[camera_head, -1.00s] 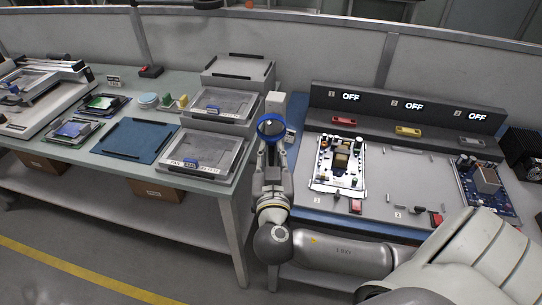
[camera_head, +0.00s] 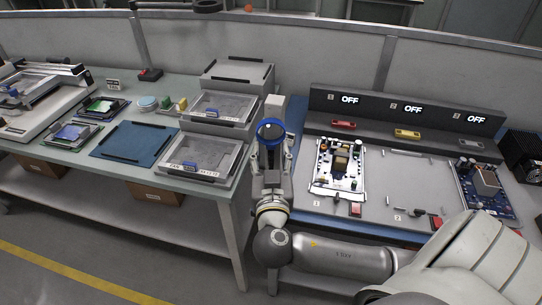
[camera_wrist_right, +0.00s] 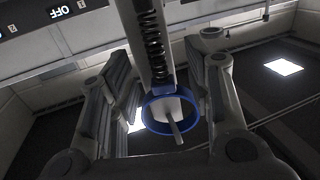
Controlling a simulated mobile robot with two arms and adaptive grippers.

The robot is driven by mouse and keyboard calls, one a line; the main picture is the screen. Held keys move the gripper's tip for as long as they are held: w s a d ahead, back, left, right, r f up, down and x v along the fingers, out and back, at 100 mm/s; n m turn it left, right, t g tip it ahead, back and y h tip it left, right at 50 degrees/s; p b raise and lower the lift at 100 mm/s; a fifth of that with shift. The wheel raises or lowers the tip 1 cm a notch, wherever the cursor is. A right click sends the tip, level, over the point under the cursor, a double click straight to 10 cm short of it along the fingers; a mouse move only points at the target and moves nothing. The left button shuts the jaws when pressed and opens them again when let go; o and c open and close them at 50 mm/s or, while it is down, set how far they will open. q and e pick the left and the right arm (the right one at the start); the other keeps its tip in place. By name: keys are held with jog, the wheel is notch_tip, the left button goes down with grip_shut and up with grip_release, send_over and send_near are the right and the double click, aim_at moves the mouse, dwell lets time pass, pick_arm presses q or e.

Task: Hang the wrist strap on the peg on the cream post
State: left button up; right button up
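The wrist strap is a blue ring (camera_head: 271,138) in the head view, in front of the cream post (camera_head: 276,104). In the right wrist view the blue ring (camera_wrist_right: 149,118) has a dark coiled cord (camera_wrist_right: 152,40) above it. The grey peg (camera_wrist_right: 173,126) shows through the ring's opening and points toward the camera; the ring looks to be around it. Contact between ring and peg is not clear. My right gripper (camera_head: 272,150) is below the ring. Its fingers (camera_wrist_right: 165,85) stand apart on both sides of the strap, with a gap visible on the right. My left gripper is out of view.
Grey lidded trays (camera_head: 212,155) stand close to the left of my right gripper. A circuit board (camera_head: 338,167) lies on the right bench, before a dark console (camera_head: 400,115) with OFF displays. A blue mat (camera_head: 132,143) lies on the left table.

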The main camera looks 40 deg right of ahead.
jog(key=v, duration=1.2)
jog(key=w+a+f+n+g+y, duration=0.15)
jog(key=f+n, duration=0.25)
jog(key=f, duration=0.6)
jog(key=w+a+f+n+g+y, duration=0.1)
jog(key=w+f+n+y, duration=0.2)
jog(key=f, duration=0.6)
jog(key=s+d+f+n+g+y, duration=0.1)
jog(key=s+f+n+g+y, duration=0.2)
jog(key=f, duration=1.6)
jog(key=s+d+f+n+g+y, duration=0.15)
jog(key=s+f+g, duration=0.45)
jog(key=s+f, duration=0.95)
jog(key=s+f+m+g, duration=0.1)
jog(key=s+f, duration=0.3)
jog(key=s, duration=0.3)
jog(key=s+f+m+g+y, duration=0.1)
jog(key=s+f, duration=0.4)
jog(key=s, duration=0.3)
jog(key=shift+a, duration=0.1)
